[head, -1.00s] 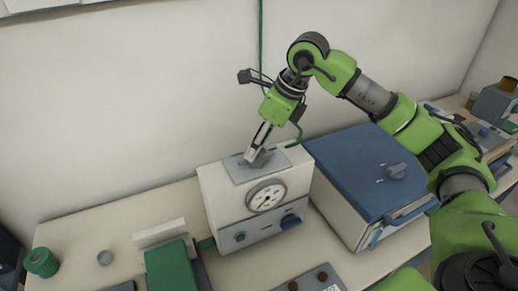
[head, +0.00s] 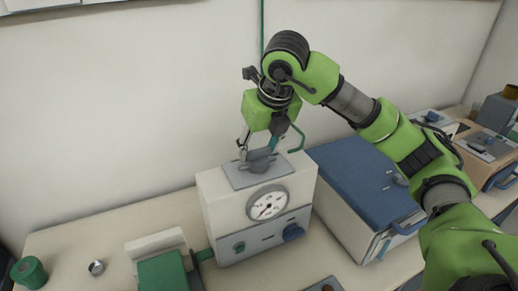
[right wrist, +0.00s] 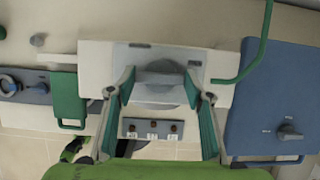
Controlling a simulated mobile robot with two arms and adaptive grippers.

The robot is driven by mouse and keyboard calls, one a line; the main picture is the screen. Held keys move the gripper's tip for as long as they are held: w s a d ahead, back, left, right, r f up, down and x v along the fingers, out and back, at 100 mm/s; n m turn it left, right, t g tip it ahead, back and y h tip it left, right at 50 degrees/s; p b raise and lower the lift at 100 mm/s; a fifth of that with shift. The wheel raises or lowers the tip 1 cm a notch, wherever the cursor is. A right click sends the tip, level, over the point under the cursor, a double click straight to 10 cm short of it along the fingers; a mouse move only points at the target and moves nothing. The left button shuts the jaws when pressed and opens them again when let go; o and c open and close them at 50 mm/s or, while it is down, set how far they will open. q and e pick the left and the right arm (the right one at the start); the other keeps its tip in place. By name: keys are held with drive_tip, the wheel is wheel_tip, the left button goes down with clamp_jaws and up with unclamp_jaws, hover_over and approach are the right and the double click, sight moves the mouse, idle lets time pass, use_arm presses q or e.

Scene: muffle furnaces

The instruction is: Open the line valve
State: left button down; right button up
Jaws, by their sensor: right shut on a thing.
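The line valve is a grey handle (head: 259,166) on a grey plate (head: 242,179) on top of a white box (head: 218,212). A round white dial gauge (head: 268,205) is on the box's front. My right gripper (head: 257,153) points down at the plate and is shut on the valve handle. In the right wrist view the two fingers of the right gripper (right wrist: 159,86) stand either side of the handle (right wrist: 160,78), with its round base partly showing.
A blue-topped furnace (head: 352,172) stands close to the right of the box. A green pipe (head: 262,25) runs up the wall behind.

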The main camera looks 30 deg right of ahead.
idle(0.5)
drive_tip(key=o, duration=1.1)
drive_tip(key=shift+r, duration=0.1)
drive_tip(key=v, duration=1.2)
drive_tip(key=shift+a, duration=0.1)
